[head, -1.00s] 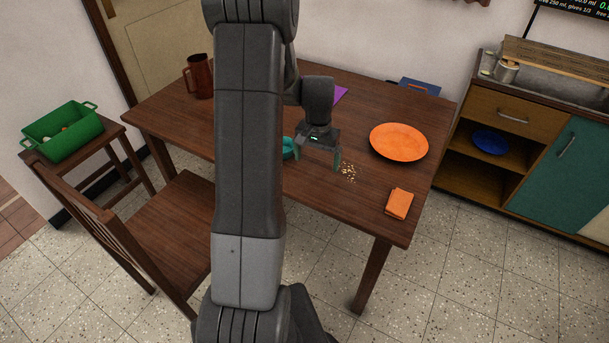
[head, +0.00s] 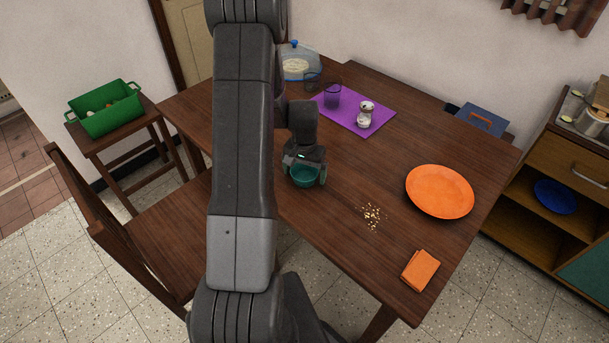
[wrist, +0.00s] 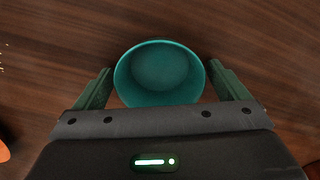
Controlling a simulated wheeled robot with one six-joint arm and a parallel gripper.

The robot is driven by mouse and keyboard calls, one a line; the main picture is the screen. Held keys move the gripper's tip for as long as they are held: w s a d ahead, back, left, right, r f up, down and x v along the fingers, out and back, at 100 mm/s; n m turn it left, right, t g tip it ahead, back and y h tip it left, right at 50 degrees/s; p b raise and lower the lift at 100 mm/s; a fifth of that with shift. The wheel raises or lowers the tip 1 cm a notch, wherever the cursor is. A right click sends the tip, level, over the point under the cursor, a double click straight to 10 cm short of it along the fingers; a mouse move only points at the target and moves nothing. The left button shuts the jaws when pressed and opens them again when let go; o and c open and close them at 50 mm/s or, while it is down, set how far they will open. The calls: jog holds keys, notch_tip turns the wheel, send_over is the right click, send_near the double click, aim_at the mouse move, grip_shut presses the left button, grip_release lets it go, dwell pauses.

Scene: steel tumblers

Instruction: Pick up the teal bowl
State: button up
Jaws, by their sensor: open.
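The teal bowl (head: 304,176) stands upright on the wooden table, just below my gripper in the head view. In the wrist view the bowl (wrist: 160,72) looks empty and lies between my two green fingers. My gripper (wrist: 165,88) is open, with one finger on each side of the bowl. A small gap shows beside the left finger; the right finger is close to the rim, and I cannot tell whether it touches. In the head view my gripper (head: 305,178) partly covers the bowl's far side.
A chair (head: 150,238) stands at the left. The table between bowl and plate is mostly clear.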

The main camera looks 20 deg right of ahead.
jog(key=c, duration=1)
jog(key=shift+r, duration=0.1)
